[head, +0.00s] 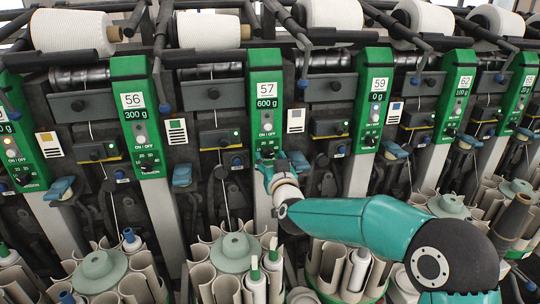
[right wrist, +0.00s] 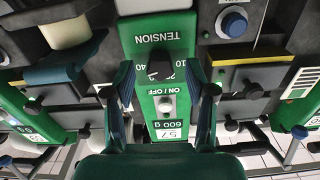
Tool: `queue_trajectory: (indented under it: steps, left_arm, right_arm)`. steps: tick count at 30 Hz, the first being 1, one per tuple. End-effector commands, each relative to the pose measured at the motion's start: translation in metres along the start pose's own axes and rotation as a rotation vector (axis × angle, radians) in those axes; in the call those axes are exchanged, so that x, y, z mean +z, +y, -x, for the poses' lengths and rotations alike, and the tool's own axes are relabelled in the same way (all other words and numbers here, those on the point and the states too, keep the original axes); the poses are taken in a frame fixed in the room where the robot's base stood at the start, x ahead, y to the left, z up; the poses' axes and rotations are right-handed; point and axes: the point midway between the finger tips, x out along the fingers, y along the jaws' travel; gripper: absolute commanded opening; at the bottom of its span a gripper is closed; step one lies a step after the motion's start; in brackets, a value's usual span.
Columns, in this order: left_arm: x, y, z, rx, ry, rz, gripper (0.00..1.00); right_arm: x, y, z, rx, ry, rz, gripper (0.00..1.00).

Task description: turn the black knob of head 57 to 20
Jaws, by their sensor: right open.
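The green panel of head 57 (head: 265,100) stands in the middle of the head view, with "57" and "600 g" labels. Its black knob (right wrist: 159,67) shows in the right wrist view under the word TENSION, with a scale of numbers beside it. I cannot read its exact setting. My right gripper (head: 277,166) is at the lower end of this panel and partly hides the knob area in the head view. In the right wrist view its two fingers (right wrist: 159,80) are open, one on each side of the knob, with visible gaps. My left gripper is not in view.
Neighbouring green panels of head 56 (head: 138,110) and head 59 (head: 373,100) stand on either side. Blue-grey levers, yarn cones above and bobbin holders (head: 235,252) below crowd the area.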

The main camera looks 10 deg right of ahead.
Motion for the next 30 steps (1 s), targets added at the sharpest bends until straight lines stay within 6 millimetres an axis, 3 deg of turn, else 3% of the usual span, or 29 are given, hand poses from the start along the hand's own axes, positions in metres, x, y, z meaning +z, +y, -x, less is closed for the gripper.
queue_trajectory:
  steps: [13, 23, 30]
  left_arm:
    - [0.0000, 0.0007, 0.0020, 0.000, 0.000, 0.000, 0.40]
    - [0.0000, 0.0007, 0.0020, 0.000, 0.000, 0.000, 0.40]
    - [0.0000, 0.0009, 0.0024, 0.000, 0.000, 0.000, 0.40]
  right_arm:
    - [0.0004, -0.0004, -0.0099, -0.001, -0.001, 0.000, 0.56]
    - [0.0002, -0.0006, -0.0097, -0.001, 0.000, 0.000, 0.01]
    - [0.0001, -0.0006, -0.0097, -0.001, 0.000, 0.012, 0.00]
